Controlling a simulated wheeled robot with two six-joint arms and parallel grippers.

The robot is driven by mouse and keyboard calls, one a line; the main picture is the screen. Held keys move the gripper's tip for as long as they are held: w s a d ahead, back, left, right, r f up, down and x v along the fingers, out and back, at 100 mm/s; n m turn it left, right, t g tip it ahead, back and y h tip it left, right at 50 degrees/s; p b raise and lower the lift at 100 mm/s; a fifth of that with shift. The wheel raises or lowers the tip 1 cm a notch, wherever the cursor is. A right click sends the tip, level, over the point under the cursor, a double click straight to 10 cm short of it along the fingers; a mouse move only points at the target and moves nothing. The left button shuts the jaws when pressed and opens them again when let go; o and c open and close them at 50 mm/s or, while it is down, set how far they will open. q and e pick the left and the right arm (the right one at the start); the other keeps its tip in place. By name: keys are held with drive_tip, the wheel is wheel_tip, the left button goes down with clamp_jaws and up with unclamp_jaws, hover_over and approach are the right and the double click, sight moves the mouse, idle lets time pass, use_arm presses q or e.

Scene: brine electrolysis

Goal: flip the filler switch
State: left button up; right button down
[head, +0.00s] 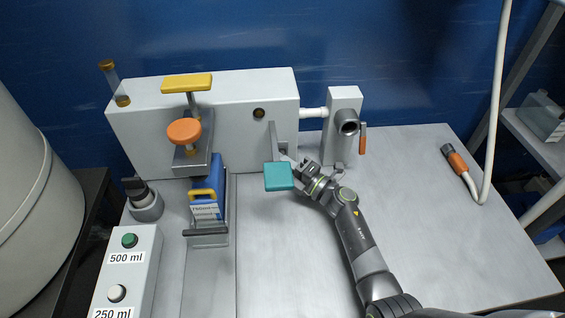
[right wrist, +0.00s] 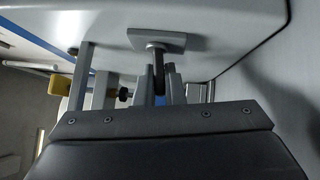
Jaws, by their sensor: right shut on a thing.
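The filler switch is a dark lever (right wrist: 158,72) on a small grey plate (right wrist: 157,40), on the front of the white machine housing, as the right wrist view shows. In the head view its grey plate (head: 272,140) is at the right part of the housing (head: 235,110). My right gripper (right wrist: 159,88) is shut on the lever, one finger on each side of it. In the head view the lever itself is hidden behind my gripper (head: 290,162). My left gripper is not in view.
Left of my right arm are a blue labelled container (head: 207,190), an orange knob (head: 184,131) and a yellow handle (head: 187,82). A button box (head: 143,280) stands front left. A spout post (head: 343,105) stands right of the housing.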

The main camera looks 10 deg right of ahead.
drive_tip(key=c, duration=1.5)
unclamp_jaws()
drive_tip(key=b+v, duration=0.1)
drive_tip(key=v, duration=1.1)
drive_tip(key=shift+s+f, duration=0.1)
